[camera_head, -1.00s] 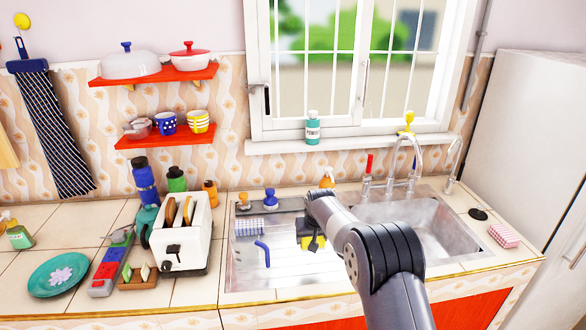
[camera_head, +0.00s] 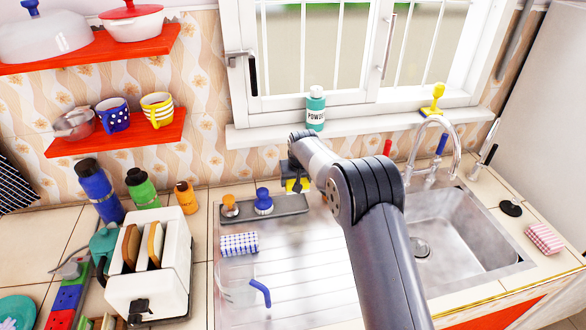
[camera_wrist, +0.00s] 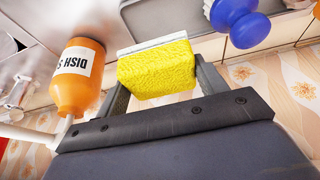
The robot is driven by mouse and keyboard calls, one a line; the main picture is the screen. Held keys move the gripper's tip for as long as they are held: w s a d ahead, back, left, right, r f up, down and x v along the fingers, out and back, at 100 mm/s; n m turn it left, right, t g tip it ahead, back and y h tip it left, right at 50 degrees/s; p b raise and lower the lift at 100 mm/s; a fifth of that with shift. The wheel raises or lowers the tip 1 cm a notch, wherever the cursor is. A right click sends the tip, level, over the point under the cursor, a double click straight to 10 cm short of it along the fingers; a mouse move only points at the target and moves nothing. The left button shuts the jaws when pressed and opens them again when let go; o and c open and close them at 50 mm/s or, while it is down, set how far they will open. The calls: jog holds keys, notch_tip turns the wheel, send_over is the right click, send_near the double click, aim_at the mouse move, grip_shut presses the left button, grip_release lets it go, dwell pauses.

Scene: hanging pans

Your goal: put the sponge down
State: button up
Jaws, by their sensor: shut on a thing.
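The yellow sponge (camera_wrist: 157,72) is held between the two fingers of my gripper (camera_wrist: 163,82) in the wrist view; a pale layer shows along its far edge. In the head view the sponge (camera_head: 297,185) is a small yellow patch under my gripper (camera_head: 297,172). It is at the right end of the grey tray (camera_head: 285,207) behind the drainboard. My arm hides part of this spot. I cannot tell whether the sponge touches the tray.
A blue-handled brush (camera_head: 264,202) and an orange-handled brush (camera_head: 229,207) stand on the tray, left of my gripper. An orange dish soap bottle (camera_wrist: 78,78) is close beside my gripper in the wrist view.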

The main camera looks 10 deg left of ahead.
jog(key=shift+w+a+f, duration=0.1)
jog(key=shift+w, duration=0.15)
jog(key=shift+f+b, duration=1.2)
jog(key=shift+f, duration=2.05)
jog(key=shift+s+f, duration=0.1)
jog(key=shift+f, duration=0.15)
jog(key=o, duration=1.1)
jog(key=shift+r, duration=0.15)
jog(key=b+v, duration=0.3)
jog(key=v, duration=0.7)
jog(key=shift+s+r, duration=0.15)
jog(key=shift+r, duration=0.2)
